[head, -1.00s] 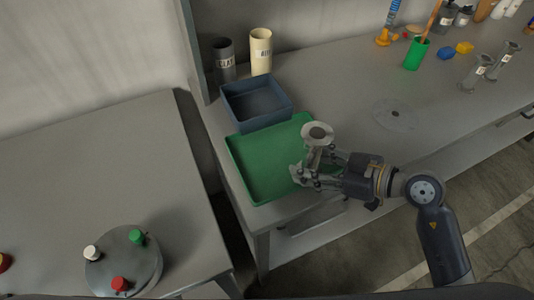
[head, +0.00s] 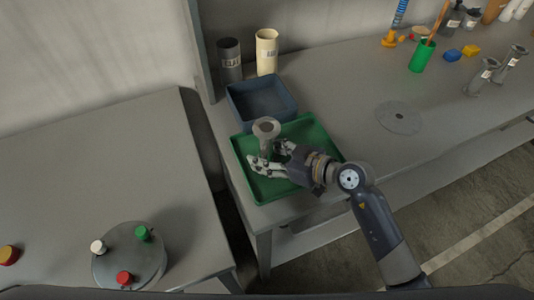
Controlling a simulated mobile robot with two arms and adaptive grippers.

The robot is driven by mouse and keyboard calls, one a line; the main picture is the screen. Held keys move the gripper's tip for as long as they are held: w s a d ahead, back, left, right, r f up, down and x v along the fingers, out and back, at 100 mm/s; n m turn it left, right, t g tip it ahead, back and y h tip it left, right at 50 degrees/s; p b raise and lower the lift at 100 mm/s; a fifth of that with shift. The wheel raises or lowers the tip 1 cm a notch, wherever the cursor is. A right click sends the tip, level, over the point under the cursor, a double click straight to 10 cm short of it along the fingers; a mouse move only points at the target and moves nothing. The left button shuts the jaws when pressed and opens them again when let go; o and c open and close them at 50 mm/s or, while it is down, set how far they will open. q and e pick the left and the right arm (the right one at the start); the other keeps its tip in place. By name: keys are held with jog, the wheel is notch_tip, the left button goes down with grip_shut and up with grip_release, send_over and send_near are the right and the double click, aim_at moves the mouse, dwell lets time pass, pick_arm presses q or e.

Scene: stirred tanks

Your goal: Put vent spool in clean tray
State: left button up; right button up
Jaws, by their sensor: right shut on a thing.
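The vent spool (head: 266,128) is a grey metal pipe piece with a round flange and a dark bore at its top. My right gripper (head: 264,160) is shut on it and holds it roughly upright over the green tray (head: 318,138). The gripper hides the spool's lower end, so I cannot tell whether it touches the tray floor. The green tray looks otherwise empty and lies near the bench's left end. My left gripper is not in view.
A blue-grey bin (head: 262,100) stands behind the green tray. A dark cup (head: 230,60) and a cream cup (head: 266,52) are behind it. A flat grey disc (head: 399,118) lies to the right. Two similar flanged spools (head: 482,78) stand farther right.

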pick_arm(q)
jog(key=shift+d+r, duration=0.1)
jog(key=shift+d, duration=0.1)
pick_arm(e)
jog(key=shift+f, duration=0.1)
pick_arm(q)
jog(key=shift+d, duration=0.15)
pick_arm(e)
jog(key=o, duration=1.3)
jog(key=shift+f, duration=0.1)
jog(key=shift+s+d+r, duration=0.1)
jog(key=shift+r, duration=0.15)
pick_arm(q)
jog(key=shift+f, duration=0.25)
pick_arm(e)
jog(key=v, duration=1.1)
jog(key=shift+s+d+r, duration=0.15)
jog(key=shift+d+r, duration=0.05)
jog(key=shift+d, duration=0.1)
